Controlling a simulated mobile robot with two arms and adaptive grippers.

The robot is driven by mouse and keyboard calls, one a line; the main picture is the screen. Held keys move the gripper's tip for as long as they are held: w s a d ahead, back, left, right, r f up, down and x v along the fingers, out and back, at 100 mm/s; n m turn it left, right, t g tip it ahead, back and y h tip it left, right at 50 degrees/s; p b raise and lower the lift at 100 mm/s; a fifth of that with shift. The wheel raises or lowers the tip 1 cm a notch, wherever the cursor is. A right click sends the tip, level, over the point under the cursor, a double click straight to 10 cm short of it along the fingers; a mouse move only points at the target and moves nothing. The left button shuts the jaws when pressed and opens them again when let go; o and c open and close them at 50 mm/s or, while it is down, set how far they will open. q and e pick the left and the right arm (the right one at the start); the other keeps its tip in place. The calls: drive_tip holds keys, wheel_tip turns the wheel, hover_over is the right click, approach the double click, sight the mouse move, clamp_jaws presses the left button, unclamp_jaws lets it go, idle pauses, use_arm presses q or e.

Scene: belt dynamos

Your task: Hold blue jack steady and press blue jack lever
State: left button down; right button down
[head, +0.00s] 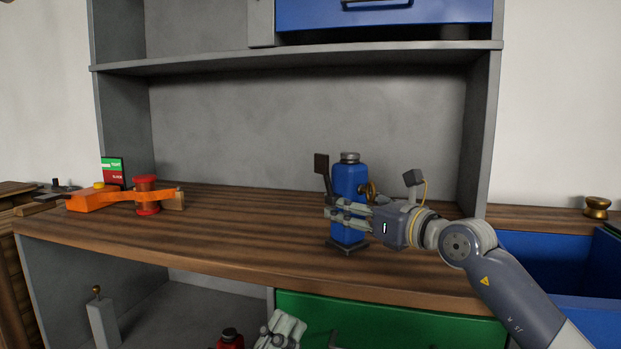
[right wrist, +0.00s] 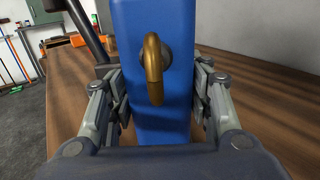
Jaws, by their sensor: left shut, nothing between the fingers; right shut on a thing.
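The blue jack (head: 345,180) stands upright on the wooden workbench, with a grey cap and a dark base. Its dark lever (head: 322,172) rises on its left side with a flat paddle on top. A brass hook (right wrist: 154,68) is on the jack's face in the right wrist view. My right gripper (head: 348,212) is shut on the jack's body (right wrist: 128,45), one finger on each side. My left gripper (head: 280,326) is shut and empty, low in front of the bench edge, well below the lever. Its arm is mostly out of view.
An orange tool (head: 105,198) and a red-and-orange spool (head: 146,190) lie on the bench's left part. A red item (head: 229,339) shows below the bench beside my left gripper. A green drawer (head: 385,318) is under the bench. The bench top (head: 250,230) left of the jack is clear.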

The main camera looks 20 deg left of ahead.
sight(321, 164)
use_arm(q)
drive_tip(key=w+a+r+m+g+h, duration=0.1)
drive_tip(key=w+a+r+h, duration=0.1)
drive_tip(key=w+a+r, duration=0.5)
wheel_tip(321, 164, up, 4)
drive_tip(key=shift+w+a+g+h, duration=0.3)
drive_tip(key=shift+a+h, duration=0.1)
drive_tip(key=shift+a, duration=0.6)
drive_tip(key=w+d+f+x, duration=0.1)
drive_tip(key=f+x, duration=0.1)
drive_tip(key=x, duration=1)
drive_tip(key=shift+w+d+r, duration=0.3)
drive_tip(key=shift+w+d, duration=0.05)
drive_tip(key=shift+w, duration=0.1)
